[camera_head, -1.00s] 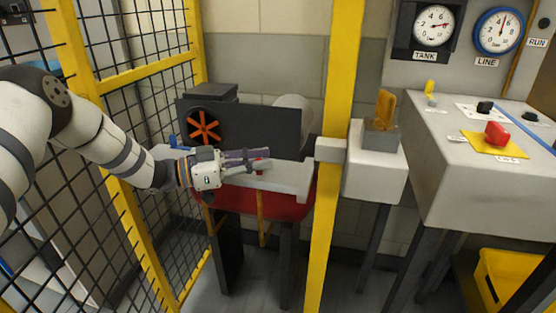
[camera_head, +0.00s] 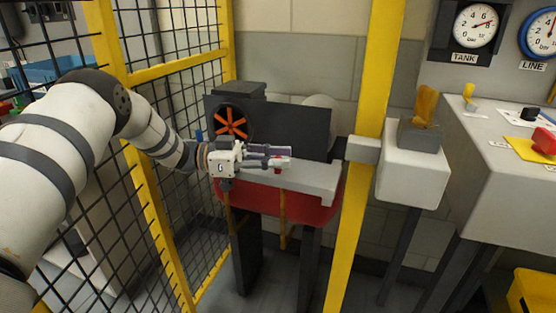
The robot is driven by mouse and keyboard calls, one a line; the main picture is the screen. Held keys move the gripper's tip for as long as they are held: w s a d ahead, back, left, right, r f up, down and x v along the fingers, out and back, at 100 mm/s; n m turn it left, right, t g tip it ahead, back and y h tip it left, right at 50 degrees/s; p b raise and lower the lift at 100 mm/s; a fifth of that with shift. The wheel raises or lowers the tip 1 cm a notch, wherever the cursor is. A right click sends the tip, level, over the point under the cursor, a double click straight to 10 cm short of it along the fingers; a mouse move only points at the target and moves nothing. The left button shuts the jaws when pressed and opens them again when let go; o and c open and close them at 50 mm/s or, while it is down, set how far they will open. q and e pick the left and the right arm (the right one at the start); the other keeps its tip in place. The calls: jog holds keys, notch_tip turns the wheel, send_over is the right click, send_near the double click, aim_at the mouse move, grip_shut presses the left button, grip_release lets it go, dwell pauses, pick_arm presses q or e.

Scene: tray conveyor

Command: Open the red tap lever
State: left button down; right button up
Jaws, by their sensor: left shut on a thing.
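The red tap lever (camera_head: 284,158) shows only as a small red piece at the fingertips of my left gripper. The fingers hide most of it, so I cannot tell its angle. My left gripper (camera_head: 276,157) reaches in from the left, in front of the dark panel and above the pale grey beam. Its fingers are shut on the red lever. My right gripper is not in view.
A yellow post (camera_head: 364,170) stands to the right, and a yellow-framed mesh fence (camera_head: 150,190) is at left. A grey console (camera_head: 480,150) stands at far right.

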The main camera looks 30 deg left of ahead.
pick_arm(q)
jog(key=c, duration=1.6)
grip_release()
jog(key=shift+o, duration=0.2)
notch_tip(320, 180, up, 10)
jog(key=shift+c, duration=0.2)
